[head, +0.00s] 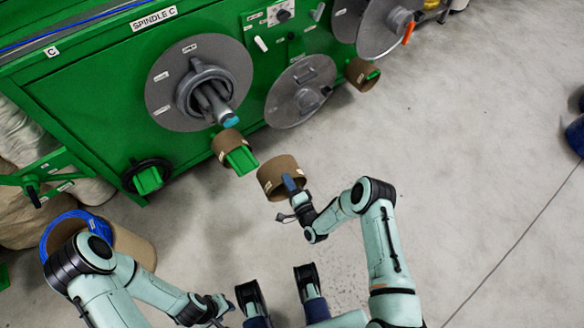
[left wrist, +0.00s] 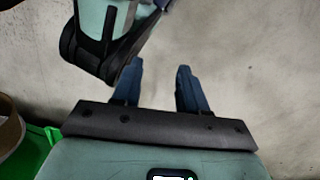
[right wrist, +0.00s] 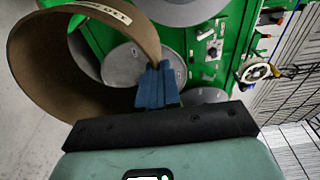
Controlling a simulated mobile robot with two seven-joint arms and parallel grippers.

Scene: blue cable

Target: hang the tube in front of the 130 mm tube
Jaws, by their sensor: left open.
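A wide brown cardboard tube (head: 272,181) is held in the air by my right gripper (head: 293,187). In the right wrist view the blue fingers (right wrist: 157,85) are closed on the rim of this tube (right wrist: 40,65). A smaller brown tube (head: 226,139) hangs around a green arm (head: 242,160) on the machine, just behind and left of the held tube. Another brown tube (head: 357,70) sits on a second green arm further right. The tube labels are too small to read. My left gripper (head: 216,312) is low at the front, open and empty; its fingers (left wrist: 157,88) are apart.
The green machine (head: 100,90) with grey discs, including spindle C (head: 198,85), fills the back. A large brown roll with blue cable (head: 75,228) stands on the floor at left, near my left arm.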

